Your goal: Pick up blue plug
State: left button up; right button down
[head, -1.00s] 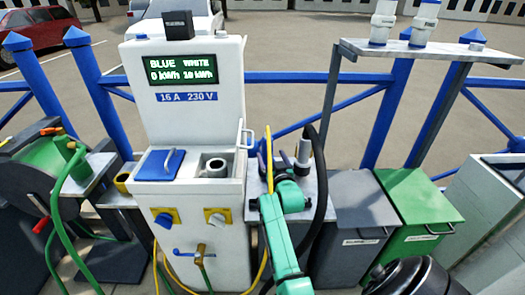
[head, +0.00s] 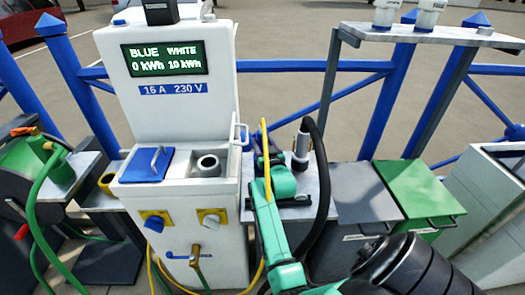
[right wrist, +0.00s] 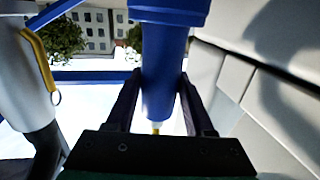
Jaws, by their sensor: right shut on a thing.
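The blue plug (right wrist: 162,70) is upright between the two dark fingers of my right gripper (right wrist: 158,95) in the right wrist view, and the fingers are shut on it. A bit of yellow shows below its lower end. In the head view my right gripper (head: 268,160) is just right of the white power pedestal (head: 175,225), by the grey shelf; the plug is mostly hidden there, and a yellow cable (head: 266,140) shows beside the gripper. My left gripper is not in view.
A silver plug (head: 301,145) with a black hose stands close right of the gripper. It also shows in the right wrist view (right wrist: 25,75). A grey bin (head: 360,195) and a green bin (head: 420,195) stand further right. Blue railings run behind.

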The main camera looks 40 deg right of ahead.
jog(key=shift+f, duration=0.15)
jog(key=shift+r, duration=0.35)
notch_tip(320, 180, up, 22)
jog(key=p, duration=0.5)
jog(key=shift+r, duration=0.15)
dwell(0.7)
